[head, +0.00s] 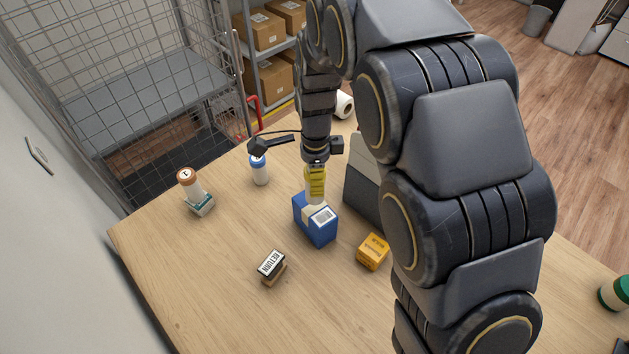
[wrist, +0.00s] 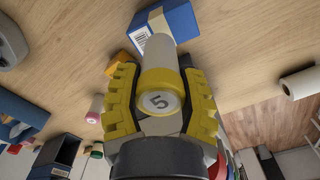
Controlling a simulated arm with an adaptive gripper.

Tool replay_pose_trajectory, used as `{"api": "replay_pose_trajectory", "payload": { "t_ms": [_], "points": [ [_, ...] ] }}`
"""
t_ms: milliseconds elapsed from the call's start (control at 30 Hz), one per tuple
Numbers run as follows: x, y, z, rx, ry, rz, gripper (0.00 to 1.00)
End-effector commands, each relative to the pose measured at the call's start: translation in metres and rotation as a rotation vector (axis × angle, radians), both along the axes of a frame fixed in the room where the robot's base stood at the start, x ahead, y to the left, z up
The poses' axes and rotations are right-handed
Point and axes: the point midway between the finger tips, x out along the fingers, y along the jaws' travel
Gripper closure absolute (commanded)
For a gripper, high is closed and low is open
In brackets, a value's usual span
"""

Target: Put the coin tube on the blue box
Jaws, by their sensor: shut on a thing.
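My gripper (head: 316,188) is shut on a coin tube, with its yellow ribbed fingers on both sides of it. The coin tube (wrist: 160,85) has a white body and a yellow cap marked 5. The blue box (head: 317,228) stands on the counter directly below the gripper, with a white label on it. The blue box also shows at the top of the wrist view (wrist: 180,22), beyond the tube's far end. The tube's lower end is at or just above the box top; I cannot tell whether they touch.
A blue-capped tube (head: 259,172) stands behind left. A RETURN stamp (head: 271,265) and an orange box (head: 373,251) are in front. The counter's front left (head: 200,280) is clear.

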Motion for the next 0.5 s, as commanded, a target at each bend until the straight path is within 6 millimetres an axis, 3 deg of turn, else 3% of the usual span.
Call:
{"api": "replay_pose_trajectory", "payload": {
  "t_ms": [300,500],
  "points": [
    [0.005,0.002,-0.034,0.000,0.003,0.001,0.91],
    [0.005,0.002,-0.037,-0.001,0.000,0.001,0.92]
  ]
}}
